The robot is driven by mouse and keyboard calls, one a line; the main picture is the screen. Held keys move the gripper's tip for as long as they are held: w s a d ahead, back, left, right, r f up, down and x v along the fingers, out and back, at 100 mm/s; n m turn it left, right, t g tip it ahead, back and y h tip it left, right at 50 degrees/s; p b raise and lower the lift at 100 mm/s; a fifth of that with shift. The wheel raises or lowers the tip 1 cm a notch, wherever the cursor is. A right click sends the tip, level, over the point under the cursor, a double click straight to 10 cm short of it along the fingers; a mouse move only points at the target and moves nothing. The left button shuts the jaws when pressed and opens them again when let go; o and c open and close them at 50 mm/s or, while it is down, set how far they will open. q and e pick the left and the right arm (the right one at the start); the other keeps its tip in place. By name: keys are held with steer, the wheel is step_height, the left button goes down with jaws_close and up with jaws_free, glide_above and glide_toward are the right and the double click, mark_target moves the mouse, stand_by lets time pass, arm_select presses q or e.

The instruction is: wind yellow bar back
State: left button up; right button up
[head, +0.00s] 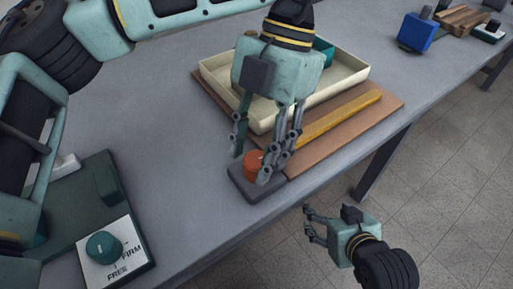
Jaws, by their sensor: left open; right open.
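The yellow bar (341,118) lies on a brown wooden board (378,108), along the front of a cream tray (352,73). An orange-red knob (252,164) sits on a dark grey block (240,182) at the board's near left end. My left gripper (252,162) points down over the knob. Its fingers are apart, with the knob between or just behind them; I cannot tell whether they touch it. My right gripper (306,224) is open and empty, off the table's front edge above the floor.
A green box with a teal dial (103,247) marked FIRM and FREE stands at the lower left. A blue block (417,33) and wooden pieces (460,20) lie at the back right. The table (165,140) is clear left of the tray.

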arm_select(q)
steer(key=shift+c, duration=0.5)
steer(key=c, duration=0.9)
